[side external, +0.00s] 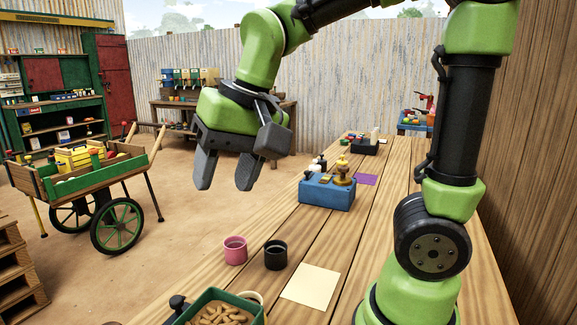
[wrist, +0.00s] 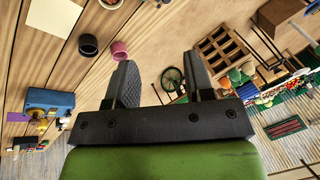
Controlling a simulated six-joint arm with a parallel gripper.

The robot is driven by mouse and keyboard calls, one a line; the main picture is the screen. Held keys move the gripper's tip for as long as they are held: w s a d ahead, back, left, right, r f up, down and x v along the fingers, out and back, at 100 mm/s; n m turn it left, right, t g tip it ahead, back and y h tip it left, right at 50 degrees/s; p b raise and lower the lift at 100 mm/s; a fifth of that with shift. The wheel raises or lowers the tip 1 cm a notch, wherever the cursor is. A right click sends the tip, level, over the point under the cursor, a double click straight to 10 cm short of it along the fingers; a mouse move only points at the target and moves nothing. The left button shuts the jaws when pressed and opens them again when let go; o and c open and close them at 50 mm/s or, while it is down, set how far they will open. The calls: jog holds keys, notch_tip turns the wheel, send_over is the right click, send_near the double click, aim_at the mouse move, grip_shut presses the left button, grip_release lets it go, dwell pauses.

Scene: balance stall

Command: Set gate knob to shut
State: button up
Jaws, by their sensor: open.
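My gripper (side external: 223,178) is open and empty, raised high above the table's left side; its two spread fingers also show in the wrist view (wrist: 160,62). A green bin (side external: 200,301) of brown pieces is cut off at the bottom edge of the side view. A black knob (side external: 177,302) sticks up at its left side. A blue box (side external: 327,196) with brass and dark fittings on top stands farther back; it also shows in the wrist view (wrist: 50,100). I cannot tell for sure which fitting is the gate knob or how it is set. My gripper touches none of them.
A pink cup (side external: 235,251) and a black cup (side external: 275,256) stand between bin and blue box. A cream sheet (side external: 312,287) and a purple mat (side external: 366,180) lie flat. A dark device (side external: 370,147) stands at the back. A green cart (side external: 90,180) is off the table.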

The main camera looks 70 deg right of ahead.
jog(key=s+d+r+n+t, duration=0.1)
jog(key=s+n+t, duration=0.1)
jog(key=s, duration=0.6)
jog(key=shift+r+t+y, duration=0.2)
jog(key=shift+t+y, duration=0.1)
jog(key=shift+t, duration=0.1)
jog(key=m+g+h, duration=0.2)
jog(key=m+g, duration=0.3)
jog(key=g, duration=0.2)
send_over(176, 298)
notch_tip(176, 298, down, 12)
notch_tip(176, 298, down, 11)
jog(key=shift+r, duration=0.2)
jog(key=shift+c, duration=0.3)
